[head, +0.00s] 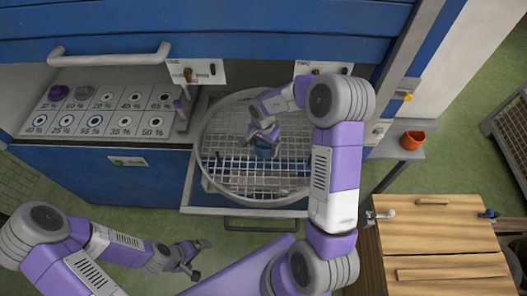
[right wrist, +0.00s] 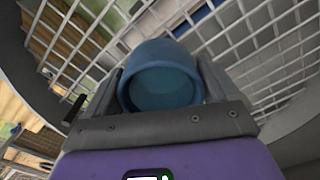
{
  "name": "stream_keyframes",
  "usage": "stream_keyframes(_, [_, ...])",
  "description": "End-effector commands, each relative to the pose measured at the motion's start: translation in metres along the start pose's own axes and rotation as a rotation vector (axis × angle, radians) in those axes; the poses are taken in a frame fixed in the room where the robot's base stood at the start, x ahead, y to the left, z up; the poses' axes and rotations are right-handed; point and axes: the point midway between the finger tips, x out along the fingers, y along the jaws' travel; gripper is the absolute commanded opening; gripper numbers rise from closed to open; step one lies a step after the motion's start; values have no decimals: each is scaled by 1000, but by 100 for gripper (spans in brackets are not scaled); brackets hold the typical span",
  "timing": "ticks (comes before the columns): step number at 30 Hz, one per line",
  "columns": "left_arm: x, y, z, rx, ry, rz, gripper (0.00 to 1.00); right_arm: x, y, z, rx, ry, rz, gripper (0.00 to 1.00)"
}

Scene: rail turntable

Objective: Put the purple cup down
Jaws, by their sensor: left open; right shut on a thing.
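My right gripper (head: 263,138) is shut on a cup (right wrist: 163,75) that looks blue-teal rather than purple. In the right wrist view the cup sits between the two fingers with its round opening facing the camera. In the head view the held cup (head: 264,150) is over the wire grid of the round basket (head: 203,150); I cannot tell whether it touches the grid. A small dark purple round thing (head: 59,93) sits on the labelled panel at the left. My left gripper (head: 194,261) is open and empty, low in front of the blue cabinet.
The labelled panel (head: 75,122) has several ringed spots with percentages, and a grey round thing (head: 83,93). An orange cup (head: 412,140) stands on a small shelf at the right. A wooden cabinet (head: 440,235) stands at the lower right. Much of the basket's grid is bare.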

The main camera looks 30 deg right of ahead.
Motion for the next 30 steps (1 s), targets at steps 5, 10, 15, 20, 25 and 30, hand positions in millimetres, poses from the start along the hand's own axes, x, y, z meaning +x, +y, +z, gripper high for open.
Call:
stream_keyframes(5, [5,-2,0,0,0,0,100,20,0,1,-2,-1,2,53])
stream_keyframes(10, [9,-3,0,0,0,0,100,38,0,0,-2,1,0,53])
stream_keyframes(15, [8,-3,0,0,0,0,100,37,0,0,-1,1,-1,53])
stream_keyframes(20, [6,-2,0,0,0,0,100,40,0,0,-2,1,1,53])
stream_keyframes(25, [7,-2,0,0,0,0,100,40,0,0,-2,1,1,100])
stream_keyframes(30, [7,-3,0,0,0,0,100,40,0,0,-2,1,0,100])
